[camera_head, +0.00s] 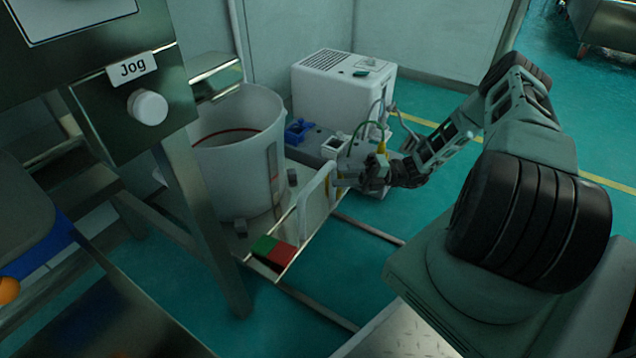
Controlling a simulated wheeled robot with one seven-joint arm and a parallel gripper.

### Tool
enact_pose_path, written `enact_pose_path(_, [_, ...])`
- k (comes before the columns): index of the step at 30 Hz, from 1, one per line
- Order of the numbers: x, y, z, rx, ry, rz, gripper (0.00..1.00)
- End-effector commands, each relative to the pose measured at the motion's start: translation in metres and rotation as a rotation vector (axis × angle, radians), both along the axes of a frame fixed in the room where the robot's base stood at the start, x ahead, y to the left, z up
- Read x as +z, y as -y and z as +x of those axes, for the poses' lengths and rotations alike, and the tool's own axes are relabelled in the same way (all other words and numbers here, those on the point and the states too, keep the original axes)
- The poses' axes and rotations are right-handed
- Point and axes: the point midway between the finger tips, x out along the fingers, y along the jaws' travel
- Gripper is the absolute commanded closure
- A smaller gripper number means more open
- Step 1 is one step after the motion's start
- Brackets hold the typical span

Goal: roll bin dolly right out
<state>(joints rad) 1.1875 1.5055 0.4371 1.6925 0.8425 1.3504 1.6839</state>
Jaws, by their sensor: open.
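A white round bin (228,170) with an open top stands on a low grey dolly (238,243) under the machine frame. A white upright loop handle (304,215) rises at the dolly's right edge. A flat green and red marker (275,251) is at its front corner. My gripper (342,178) is open at the handle's upper right. Its fingertips are small and partly overlap the handle, so I cannot tell whether they are around it or beside it.
A white box-shaped device (342,95) with cables stands behind my gripper, near blue holders (298,131). A metal leg (205,225) stands in front of the bin. A panel labelled Jog (131,100) overhangs at left. Floor rails (370,230) run beside the dolly. Green floor is clear at right.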

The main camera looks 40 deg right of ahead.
Motion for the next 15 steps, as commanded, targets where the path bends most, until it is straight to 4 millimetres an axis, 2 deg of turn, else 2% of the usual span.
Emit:
enact_pose_path(1, [-0.002,-0.011,0.004,0.004,0.000,0.001,0.59])
enact_pose_path(6, [0.002,-0.039,0.017,0.003,0.000,0.001,0.59])
enact_pose_path(15, [0.009,-0.065,0.029,0.001,0.001,-0.001,0.59])
